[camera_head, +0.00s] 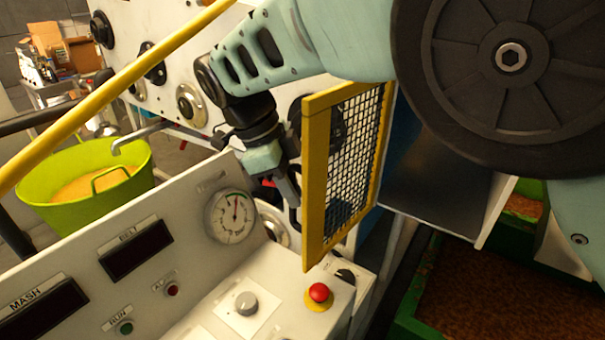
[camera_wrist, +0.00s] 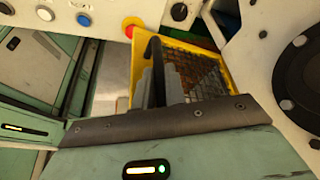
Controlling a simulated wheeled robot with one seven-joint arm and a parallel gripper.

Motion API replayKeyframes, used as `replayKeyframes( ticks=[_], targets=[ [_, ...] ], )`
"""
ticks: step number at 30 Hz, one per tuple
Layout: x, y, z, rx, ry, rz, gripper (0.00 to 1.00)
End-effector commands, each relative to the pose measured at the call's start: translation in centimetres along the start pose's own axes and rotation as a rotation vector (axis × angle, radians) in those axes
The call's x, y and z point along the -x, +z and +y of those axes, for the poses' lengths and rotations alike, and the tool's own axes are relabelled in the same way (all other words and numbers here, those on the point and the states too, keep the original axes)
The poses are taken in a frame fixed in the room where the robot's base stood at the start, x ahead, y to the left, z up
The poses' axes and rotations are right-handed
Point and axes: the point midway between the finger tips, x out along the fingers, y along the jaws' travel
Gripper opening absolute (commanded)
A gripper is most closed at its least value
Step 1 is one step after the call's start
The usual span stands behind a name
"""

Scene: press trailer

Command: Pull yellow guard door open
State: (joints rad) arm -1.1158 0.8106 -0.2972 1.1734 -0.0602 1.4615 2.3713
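The yellow guard door (camera_head: 316,185), a yellow frame with dark wire mesh, stands upright right of centre in the head view. It stands at an angle to the white machine face, with a dark space to its right. In the wrist view its yellow frame (camera_wrist: 137,72) and mesh lie beyond my fingers. A black bar handle (camera_wrist: 155,60) runs along the door's near side. My gripper (camera_head: 287,188) is at the door's left edge, by the handle. Its grey fingers (camera_wrist: 176,85) are right beside the handle; whether they are closed around it is not clear.
A white control panel with a gauge (camera_head: 230,216) and a red stop button (camera_head: 319,292) lies below my gripper. A yellow rail (camera_head: 110,90) crosses the left side. A green tub (camera_head: 90,185) stands at left. Green-edged trays (camera_head: 500,300) fill the lower right.

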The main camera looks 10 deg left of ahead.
Motion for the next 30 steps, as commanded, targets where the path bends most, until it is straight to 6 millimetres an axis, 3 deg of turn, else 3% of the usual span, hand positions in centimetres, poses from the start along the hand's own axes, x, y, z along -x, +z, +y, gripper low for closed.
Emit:
replayKeyframes(
  ticks=[1,3,15,30],
  targets=[
    [0.0,-0.3,-0.2,-0.004,-0.002,0.002,0.18],
    [0.0,-0.3,-0.2,-0.004,-0.002,0.002,0.34],
    [0.7,0.0,-0.1,-0.002,-0.002,0.000,0.34],
    [9.0,-0.1,-0.2,-0.002,-0.004,-0.001,0.34]
  ],
)
